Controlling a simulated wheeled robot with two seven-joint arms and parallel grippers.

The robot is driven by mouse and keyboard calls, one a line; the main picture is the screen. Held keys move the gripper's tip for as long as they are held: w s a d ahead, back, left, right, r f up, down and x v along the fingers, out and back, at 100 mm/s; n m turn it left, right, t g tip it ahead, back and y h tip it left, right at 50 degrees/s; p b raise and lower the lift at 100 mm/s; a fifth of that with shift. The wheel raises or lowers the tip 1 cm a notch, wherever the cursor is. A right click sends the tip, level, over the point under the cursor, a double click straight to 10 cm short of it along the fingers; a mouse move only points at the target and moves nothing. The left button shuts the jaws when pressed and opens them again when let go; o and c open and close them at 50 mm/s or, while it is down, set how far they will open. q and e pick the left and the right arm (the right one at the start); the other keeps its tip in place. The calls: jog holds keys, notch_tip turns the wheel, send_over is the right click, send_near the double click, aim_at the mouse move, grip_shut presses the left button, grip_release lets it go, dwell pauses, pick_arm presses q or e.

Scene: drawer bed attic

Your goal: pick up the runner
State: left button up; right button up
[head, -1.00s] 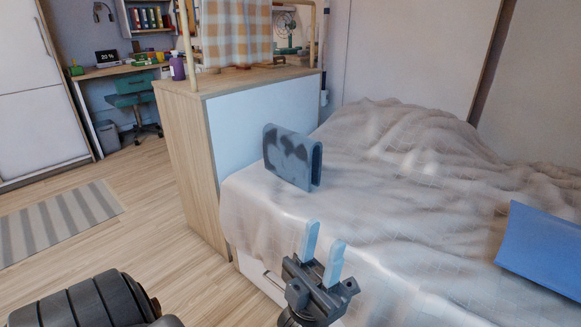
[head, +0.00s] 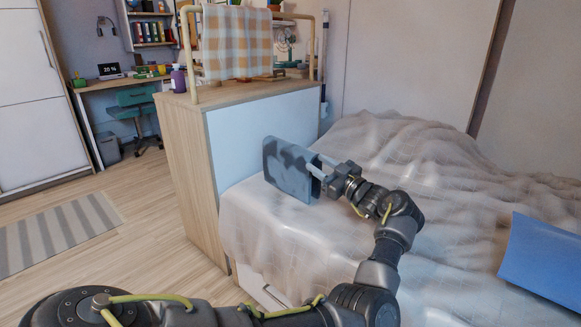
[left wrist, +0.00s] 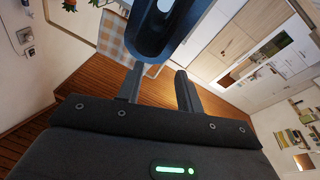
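My right gripper is not in view.
The bed (head: 400,150) has a rumpled pale cover, with a blue flat item (head: 545,258) at the right. A wooden cabinet (head: 190,150) with a white panel stands close behind the runner. A striped rug (head: 60,235) lies on the floor at left.

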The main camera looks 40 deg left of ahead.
aim_at(291, 167)
pick_arm(q)
jog(key=f+m, duration=0.1)
jog(key=d+f+m+h, duration=0.1)
jog(key=f, duration=0.1)
jog(key=f+m+h, duration=0.1)
jog(key=shift+w+d+f, duration=0.1)
jog(key=shift+d+f, duration=0.3)
jog(key=a+b, duration=0.3)
jog(key=a, duration=0.8)
jog(key=shift+w, duration=0.35)
jog(key=shift+d, duration=0.1)
jog(key=shift+c, duration=0.2)
grip_shut()
